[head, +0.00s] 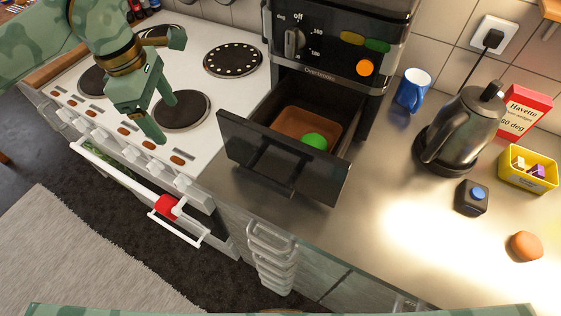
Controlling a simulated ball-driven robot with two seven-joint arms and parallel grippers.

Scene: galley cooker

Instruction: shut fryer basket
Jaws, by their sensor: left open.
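The black fryer (335,50) stands against the tiled wall with a dial, an orange round button and "off" markings. Its basket (268,165) is pulled well out towards me, its dark front panel and handle facing the counter's front edge. Inside the basket are a brown liner (290,122) and a round green item (314,141). My left gripper (164,118) is open and empty above the cooktop, left of the basket and apart from it. My right gripper is not in view.
The white cooktop (215,100) with several dark hotplates lies left of the fryer. Right of it are a blue mug (412,90), a kettle (455,130), a red box (523,110), a yellow tub (528,170), a black cube (471,198) and an orange-brown round item (525,246). The front counter is clear.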

